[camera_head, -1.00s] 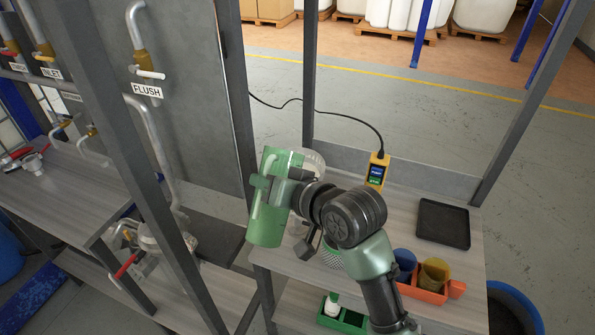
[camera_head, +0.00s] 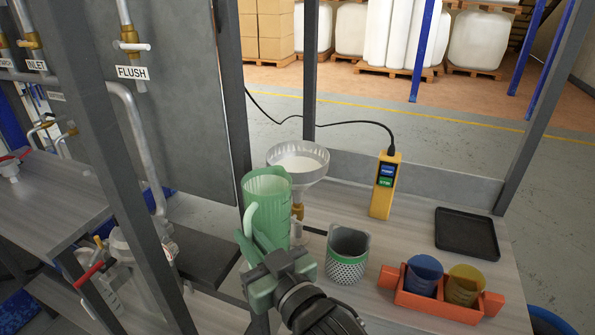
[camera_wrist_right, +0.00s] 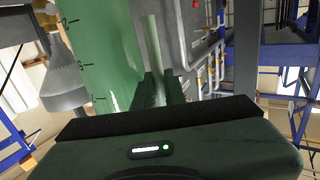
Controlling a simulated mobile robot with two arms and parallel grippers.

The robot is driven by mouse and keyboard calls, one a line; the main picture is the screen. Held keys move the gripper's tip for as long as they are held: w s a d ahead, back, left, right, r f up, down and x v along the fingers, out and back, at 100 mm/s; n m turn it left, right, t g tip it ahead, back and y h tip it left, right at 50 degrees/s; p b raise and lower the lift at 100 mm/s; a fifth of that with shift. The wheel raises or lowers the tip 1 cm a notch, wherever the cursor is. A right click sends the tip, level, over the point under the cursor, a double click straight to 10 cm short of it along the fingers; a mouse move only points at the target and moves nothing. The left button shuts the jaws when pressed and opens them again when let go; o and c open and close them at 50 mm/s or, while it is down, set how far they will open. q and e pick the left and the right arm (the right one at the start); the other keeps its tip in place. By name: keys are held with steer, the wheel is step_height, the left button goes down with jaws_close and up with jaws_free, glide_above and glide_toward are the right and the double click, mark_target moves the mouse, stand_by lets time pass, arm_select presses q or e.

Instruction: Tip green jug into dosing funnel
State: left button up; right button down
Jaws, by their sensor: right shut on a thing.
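The green jug (camera_head: 268,190) is held roughly upright, open top up, in front of and slightly left of the dosing funnel. The wide grey dosing funnel (camera_head: 318,175) has white material in its bowl and a brass fitting below. My right gripper (camera_head: 258,245) is shut on the jug's handle, coming from below in the head view. In the right wrist view the jug's marked side (camera_wrist_right: 105,50) fills the upper left, beside my fingers (camera_wrist_right: 160,88). The funnel (camera_wrist_right: 65,75) also shows there. The jug's contents are not clear. My left gripper is out of view.
An orange holder (camera_head: 440,305) carries a blue and a yellow cup. A grey frame post (camera_head: 115,150) stands at left.

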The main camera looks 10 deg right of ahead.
mark_target(247, 221)
steer(key=shift+f, duration=0.25)
steer(key=shift+r, duration=0.1)
step_height(247, 221, up, 5)
steer(key=p, duration=0.5)
stand_by(0.4)
